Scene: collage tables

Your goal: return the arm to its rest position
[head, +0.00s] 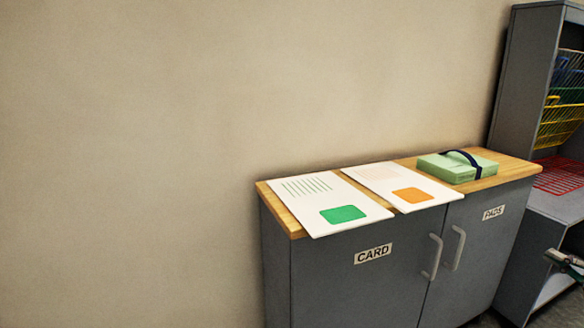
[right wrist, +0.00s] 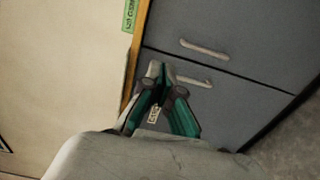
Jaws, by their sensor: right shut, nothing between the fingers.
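My right gripper (head: 566,260) shows at the right edge of the head view, in front of the grey shelf unit and to the right of the cabinet, apart from both. In the right wrist view my right gripper (right wrist: 163,72) has its green and grey fingers together with nothing between them. Part of the arm behind it is cut off by the head view's edge. My left gripper is not in view.
A grey cabinet (head: 330,280) with a wooden top bears two white sheets, one with a green patch (head: 343,214), one with an orange patch (head: 411,195), and a green strapped box (head: 440,172). A shelf unit (head: 520,75) holds coloured wire baskets.

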